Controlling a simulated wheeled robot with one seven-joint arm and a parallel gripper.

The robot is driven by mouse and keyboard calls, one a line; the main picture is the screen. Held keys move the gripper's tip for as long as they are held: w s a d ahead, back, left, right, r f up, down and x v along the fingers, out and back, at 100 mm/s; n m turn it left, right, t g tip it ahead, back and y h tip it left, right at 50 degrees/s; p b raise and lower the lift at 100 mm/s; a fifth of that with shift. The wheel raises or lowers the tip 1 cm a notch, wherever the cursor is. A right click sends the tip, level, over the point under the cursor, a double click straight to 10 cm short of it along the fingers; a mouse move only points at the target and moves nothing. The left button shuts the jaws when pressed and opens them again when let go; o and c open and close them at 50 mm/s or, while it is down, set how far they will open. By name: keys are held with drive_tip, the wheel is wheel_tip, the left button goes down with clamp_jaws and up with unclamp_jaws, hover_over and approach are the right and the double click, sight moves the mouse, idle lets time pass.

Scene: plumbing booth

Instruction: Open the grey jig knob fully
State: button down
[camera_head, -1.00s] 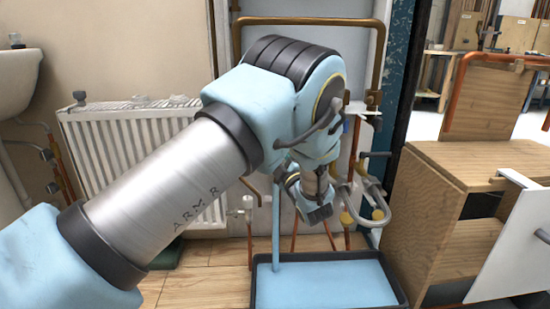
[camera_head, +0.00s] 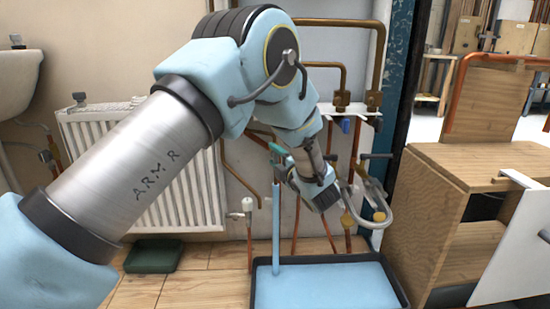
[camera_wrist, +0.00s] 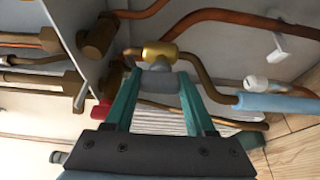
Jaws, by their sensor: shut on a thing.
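The grey jig knob (camera_wrist: 161,90) shows in the wrist view as a rounded grey grip on a brass valve body (camera_wrist: 160,53). My gripper (camera_wrist: 160,78) has its two teal fingers on either side of the knob and is shut on it. The brass body sits on a bent copper pipe, with a light blue tube (camera_wrist: 275,104) to its right. In the head view my gripper (camera_head: 278,150) is near the top of the light blue tube (camera_head: 276,222). The knob cannot be made out there, and its turn angle is unclear.
A blue tray (camera_head: 325,288) lies on the floor below. A white radiator (camera_head: 185,190) stands behind to the left. Copper pipes with valves (camera_head: 342,103) and a grey curved pipe (camera_head: 385,212) are close on the right. A wooden cabinet (camera_head: 425,225) stands further right.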

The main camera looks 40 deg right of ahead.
drive_tip(key=shift+s+d, duration=0.1)
drive_tip(key=shift+c, duration=1.2)
unclamp_jaws()
drive_tip(key=p+v, duration=0.3)
drive_tip(key=v, duration=0.7)
drive_tip(key=shift+s+a, duration=0.2)
drive_tip(key=shift+s, duration=0.15)
drive_tip(key=shift+w, duration=0.15)
